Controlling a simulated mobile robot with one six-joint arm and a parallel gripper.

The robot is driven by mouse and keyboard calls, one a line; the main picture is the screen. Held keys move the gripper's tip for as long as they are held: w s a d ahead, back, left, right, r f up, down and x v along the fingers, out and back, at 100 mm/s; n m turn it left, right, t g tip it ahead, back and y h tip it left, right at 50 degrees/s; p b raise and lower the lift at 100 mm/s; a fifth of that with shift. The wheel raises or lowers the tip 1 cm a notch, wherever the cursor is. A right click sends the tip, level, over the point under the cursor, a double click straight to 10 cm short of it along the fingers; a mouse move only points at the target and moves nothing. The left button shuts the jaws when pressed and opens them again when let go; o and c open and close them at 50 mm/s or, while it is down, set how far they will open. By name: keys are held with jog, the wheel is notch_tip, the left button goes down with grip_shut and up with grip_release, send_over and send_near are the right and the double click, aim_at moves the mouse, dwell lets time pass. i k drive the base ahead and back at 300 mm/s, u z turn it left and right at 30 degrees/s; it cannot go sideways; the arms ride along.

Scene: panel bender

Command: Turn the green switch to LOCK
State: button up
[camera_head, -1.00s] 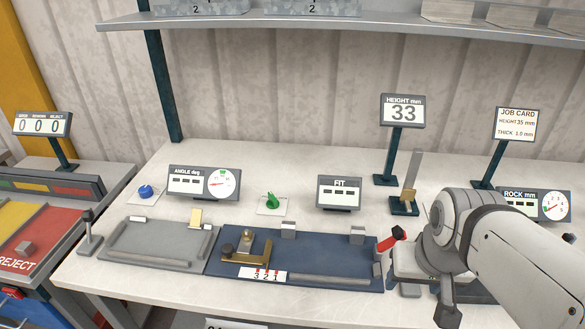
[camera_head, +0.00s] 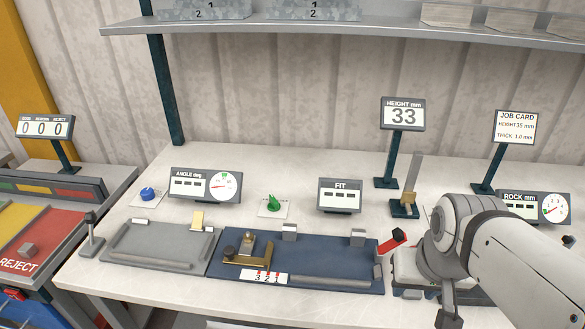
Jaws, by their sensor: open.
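The green switch (camera_head: 273,204) sits on a small white plate on the bench, between the ANGLE display and the FIT display. Its label is too small to read, so I cannot tell which position it points to. My gripper (camera_head: 446,317) hangs below my wrist near the bottom edge at the right, seen small and edge-on. It is open, far to the right of the switch and apart from it. No held object shows.
A blue knob (camera_head: 148,194) is left of the ANGLE display (camera_head: 205,185). The FIT display (camera_head: 340,195) stands right of the switch. In front lies a blue fixture plate (camera_head: 330,270) with brass parts. A red-handled lever (camera_head: 391,241) is beside my arm. A shelf (camera_head: 340,30) runs above.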

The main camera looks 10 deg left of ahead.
aim_at(273, 206)
jog(key=u, duration=0.05)
jog(key=k, duration=0.5)
jog(key=z, duration=1.55)
jog(key=k, duration=1.4)
jog(key=u, duration=1.5)
jog(key=i, duration=1.65)
jog(key=u, duration=0.05)
